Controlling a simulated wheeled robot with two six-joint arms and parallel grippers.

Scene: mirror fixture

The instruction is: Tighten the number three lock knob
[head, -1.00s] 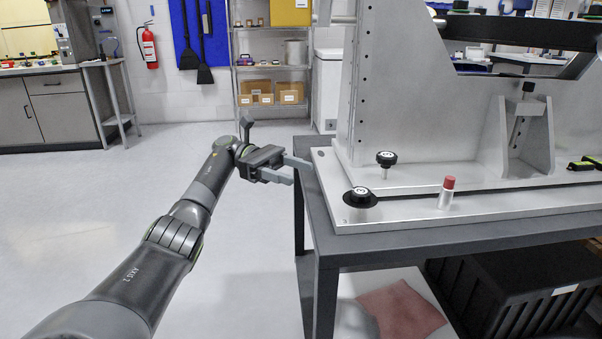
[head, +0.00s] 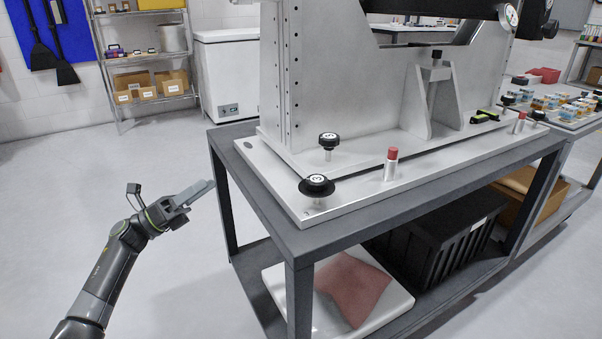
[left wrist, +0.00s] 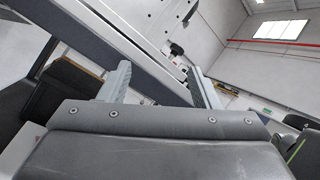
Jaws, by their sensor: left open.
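Two black lock knobs with white number labels stand at the near left corner of the silver fixture plate (head: 440,167). The front knob (head: 316,185) sits low over a dark base, and its label may read 3. The rear knob (head: 329,141) stands on a short bright stem; its number is too small to read. My left gripper (head: 203,191) is open and empty, left of the table and apart from both knobs. In the left wrist view its two fingers (left wrist: 160,82) are spread below the plate edge, with a small dark knob-like shape (left wrist: 177,48) beyond. My right gripper is not in view.
A red-capped white tube (head: 391,164) stands on the plate right of the knobs. The fixture's tall upright (head: 330,80) rises behind them. The grey table edge (head: 250,215) lies between my gripper and the plate. Open floor is at left; a black crate (head: 430,245) is below.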

